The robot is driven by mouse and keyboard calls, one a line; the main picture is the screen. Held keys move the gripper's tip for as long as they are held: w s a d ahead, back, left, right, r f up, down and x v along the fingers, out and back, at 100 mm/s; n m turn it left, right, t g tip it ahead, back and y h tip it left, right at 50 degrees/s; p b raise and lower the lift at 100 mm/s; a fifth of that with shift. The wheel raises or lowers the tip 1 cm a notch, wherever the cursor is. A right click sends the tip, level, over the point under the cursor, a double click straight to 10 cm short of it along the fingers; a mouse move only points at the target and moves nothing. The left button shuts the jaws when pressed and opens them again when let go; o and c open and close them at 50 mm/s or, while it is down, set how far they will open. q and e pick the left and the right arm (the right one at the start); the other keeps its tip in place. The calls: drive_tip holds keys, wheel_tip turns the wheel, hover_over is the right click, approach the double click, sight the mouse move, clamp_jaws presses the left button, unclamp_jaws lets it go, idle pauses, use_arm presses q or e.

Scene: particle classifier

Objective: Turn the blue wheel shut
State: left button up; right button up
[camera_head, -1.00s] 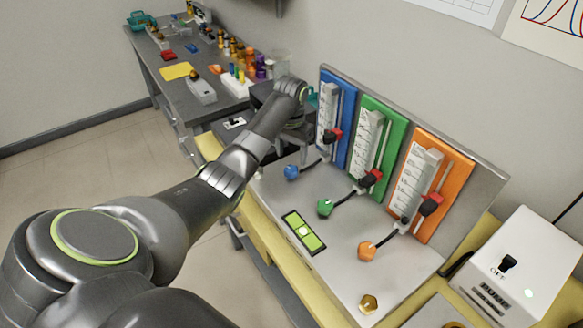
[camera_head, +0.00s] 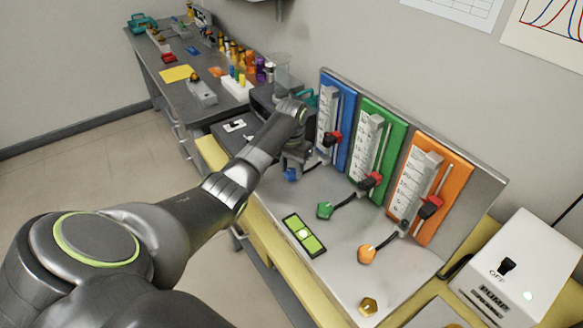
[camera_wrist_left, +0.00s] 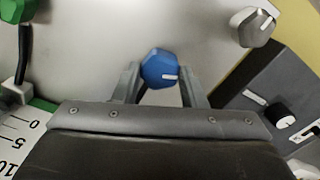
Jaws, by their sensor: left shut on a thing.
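The blue wheel (camera_head: 288,175) is a small faceted knob on the sloping light-grey panel, below the blue flow scale (camera_head: 337,125). My left gripper (camera_head: 292,167) reaches down over it and partly hides it in the head view. In the left wrist view the blue wheel (camera_wrist_left: 160,66) sits between the two fingers of my left gripper (camera_wrist_left: 159,78), which is shut on it. A white mark shows on the wheel's face. My right gripper is in no view.
The green wheel (camera_head: 324,210) and orange wheel (camera_head: 367,253) stand to the right on the same panel, with a green level (camera_head: 304,234) in front. A white pump box (camera_head: 525,265) stands at far right. A cluttered grey table (camera_head: 160,85) lies behind left.

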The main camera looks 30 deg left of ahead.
use_arm(q)
drive_tip(key=shift+c, duration=0.3)
drive_tip(key=shift+r+m+p, duration=0.15)
drive_tip(key=shift+m+p, duration=0.6)
drive_tip(key=shift+m, duration=0.05)
drive_tip(key=shift+m+p, duration=0.85)
drive_tip(key=shift+m, duration=0.35)
drive_tip(key=m+p, duration=0.1)
drive_tip(key=m, duration=0.1)
drive_tip(key=shift+m, duration=0.4)
drive_tip(key=m+p, duration=0.1)
drive_tip(key=m, duration=0.2)
drive_tip(key=shift+m+p, duration=0.3)
drive_tip(key=m+p, duration=0.1)
drive_tip(key=m, duration=0.4)
drive_tip(key=shift+w, duration=0.1)
drive_tip(key=m, duration=0.6)
drive_tip(key=shift+m, duration=0.3)
